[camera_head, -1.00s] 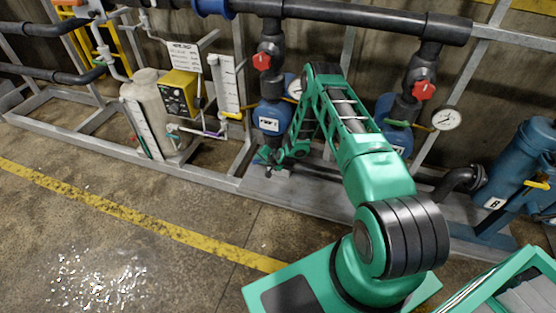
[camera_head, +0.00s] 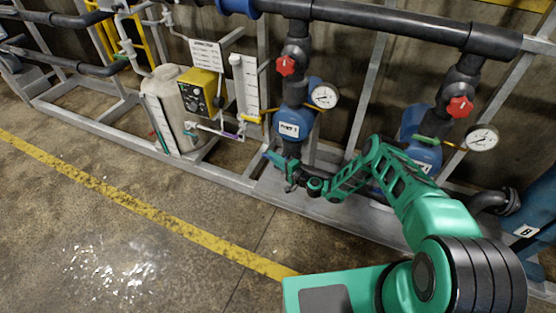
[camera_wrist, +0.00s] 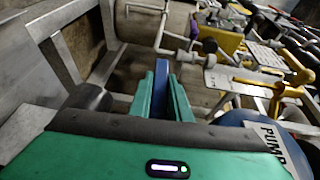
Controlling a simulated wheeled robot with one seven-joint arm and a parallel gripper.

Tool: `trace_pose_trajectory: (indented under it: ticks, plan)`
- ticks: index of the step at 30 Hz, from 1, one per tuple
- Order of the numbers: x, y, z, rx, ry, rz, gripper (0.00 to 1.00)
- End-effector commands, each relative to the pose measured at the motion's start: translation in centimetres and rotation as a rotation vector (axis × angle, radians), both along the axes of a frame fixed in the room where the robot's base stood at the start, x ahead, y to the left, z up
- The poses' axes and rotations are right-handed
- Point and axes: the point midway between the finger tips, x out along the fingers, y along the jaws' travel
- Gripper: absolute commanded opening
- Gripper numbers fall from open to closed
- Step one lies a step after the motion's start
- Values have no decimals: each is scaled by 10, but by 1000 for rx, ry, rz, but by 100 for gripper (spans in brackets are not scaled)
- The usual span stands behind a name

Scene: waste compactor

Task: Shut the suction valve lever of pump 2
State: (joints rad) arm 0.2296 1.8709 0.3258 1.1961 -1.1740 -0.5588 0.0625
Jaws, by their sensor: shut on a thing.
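My gripper (camera_head: 272,159) is low at the foot of the left blue pump (camera_head: 290,124), just above the grey skid. The wrist view shows its two green fingers (camera_wrist: 161,90) shut on a narrow blue lever (camera_wrist: 161,72), which stands between them. The lever's far end and pivot are hidden. A white label (camera_wrist: 272,140) reading "PUMP" shows at the right of the wrist view; its number is cut off. In the head view the left pump's label is too small to read surely. The right blue pump (camera_head: 424,152) is partly behind my arm.
Red-handled valves (camera_head: 286,66) and (camera_head: 459,107) sit on the black risers above the pumps. Gauges (camera_head: 324,96) and (camera_head: 481,138) stick out beside them. A cream tank with a yellow dosing unit (camera_head: 199,92) stands left. The floor in front of the grey skid (camera_head: 225,178) is clear.

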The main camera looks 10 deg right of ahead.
Motion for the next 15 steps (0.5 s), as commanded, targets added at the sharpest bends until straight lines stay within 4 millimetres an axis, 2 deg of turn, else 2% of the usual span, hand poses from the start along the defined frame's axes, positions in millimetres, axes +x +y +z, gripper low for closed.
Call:
trace_pose_trajectory:
  ticks: [15]
  plan:
    - [-4,8,0,61,-29,10,0]
